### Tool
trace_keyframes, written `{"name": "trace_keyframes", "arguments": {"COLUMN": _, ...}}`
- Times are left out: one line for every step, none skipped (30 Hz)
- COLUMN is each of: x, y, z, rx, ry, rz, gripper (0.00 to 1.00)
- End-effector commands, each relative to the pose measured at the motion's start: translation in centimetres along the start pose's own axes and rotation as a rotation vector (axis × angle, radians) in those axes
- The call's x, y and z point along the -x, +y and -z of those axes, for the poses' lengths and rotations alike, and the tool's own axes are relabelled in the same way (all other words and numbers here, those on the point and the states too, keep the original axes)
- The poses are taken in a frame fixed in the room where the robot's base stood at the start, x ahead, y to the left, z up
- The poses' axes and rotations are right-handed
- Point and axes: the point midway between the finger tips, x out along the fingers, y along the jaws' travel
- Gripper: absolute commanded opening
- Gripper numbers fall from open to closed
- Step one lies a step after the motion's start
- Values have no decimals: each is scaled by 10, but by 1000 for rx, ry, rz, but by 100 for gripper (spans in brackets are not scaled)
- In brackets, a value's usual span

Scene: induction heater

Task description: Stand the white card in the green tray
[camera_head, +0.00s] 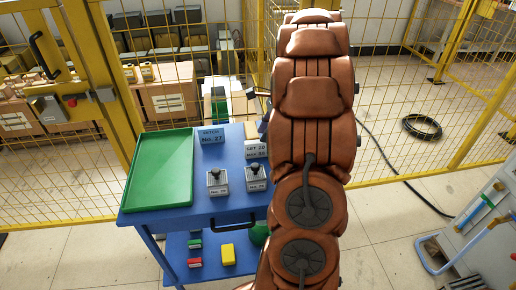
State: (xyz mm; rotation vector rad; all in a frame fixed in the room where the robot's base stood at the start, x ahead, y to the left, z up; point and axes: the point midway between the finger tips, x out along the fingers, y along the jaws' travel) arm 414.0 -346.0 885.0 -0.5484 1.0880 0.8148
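The green tray (161,203) lies empty on the left part of the blue table. A white card (256,150) with dark printed text, seemingly "SET 20 MAX 80", stands at the table's right side, close beside my brown arm in the picture. A blue card (211,137) reading "FETCH No. 27" stands at the back, between the tray and the white card. My arm rises across the middle of the view and covers the table's right edge. My gripper is not visible.
Two small white blocks with black knobs (217,181) (255,178) stand in front of the cards on the blue table (230,208). Small red, green and yellow items lie on the lower shelf. Yellow mesh fencing (400,90) runs behind. A black cable crosses the floor at right.

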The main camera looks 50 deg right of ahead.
Motion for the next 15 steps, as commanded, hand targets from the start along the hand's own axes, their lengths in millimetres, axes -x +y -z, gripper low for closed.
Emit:
{"name": "trace_keyframes", "arguments": {"x": -2, "y": -1, "z": 2, "rx": -7, "ry": -2, "rz": 1, "gripper": 35}}
{"name": "trace_keyframes", "arguments": {"x": -3, "y": -1, "z": 2, "rx": -10, "ry": -2, "rz": 1, "gripper": 35}}
{"name": "trace_keyframes", "arguments": {"x": -7, "y": -1, "z": 2, "rx": -11, "ry": -3, "rz": -1, "gripper": 35}}
{"name": "trace_keyframes", "arguments": {"x": -10, "y": 0, "z": 2, "rx": -12, "ry": -4, "rz": -2, "gripper": 35}}
{"name": "trace_keyframes", "arguments": {"x": -13, "y": 0, "z": 2, "rx": -12, "ry": -4, "rz": -3, "gripper": 35}}
{"name": "trace_keyframes", "arguments": {"x": -17, "y": 0, "z": 1, "rx": -12, "ry": -4, "rz": -4, "gripper": 35}}
{"name": "trace_keyframes", "arguments": {"x": -20, "y": 0, "z": 1, "rx": -12, "ry": -4, "rz": -3, "gripper": 35}}
{"name": "trace_keyframes", "arguments": {"x": -22, "y": 0, "z": 1, "rx": -12, "ry": -3, "rz": -2, "gripper": 35}}
{"name": "trace_keyframes", "arguments": {"x": -25, "y": 0, "z": 1, "rx": -11, "ry": -2, "rz": -1, "gripper": 35}}
{"name": "trace_keyframes", "arguments": {"x": -26, "y": 0, "z": 1, "rx": -11, "ry": -2, "rz": 0, "gripper": 35}}
{"name": "trace_keyframes", "arguments": {"x": -28, "y": -1, "z": 1, "rx": -10, "ry": -1, "rz": 1, "gripper": 35}}
{"name": "trace_keyframes", "arguments": {"x": -30, "y": -1, "z": 1, "rx": -9, "ry": -1, "rz": 0, "gripper": 35}}
{"name": "trace_keyframes", "arguments": {"x": -32, "y": -1, "z": 0, "rx": -8, "ry": -1, "rz": 0, "gripper": 35}}
{"name": "trace_keyframes", "arguments": {"x": -34, "y": 0, "z": 0, "rx": -8, "ry": -1, "rz": -1, "gripper": 35}}
{"name": "trace_keyframes", "arguments": {"x": -39, "y": 0, "z": -1, "rx": -8, "ry": -2, "rz": -2, "gripper": 35}}
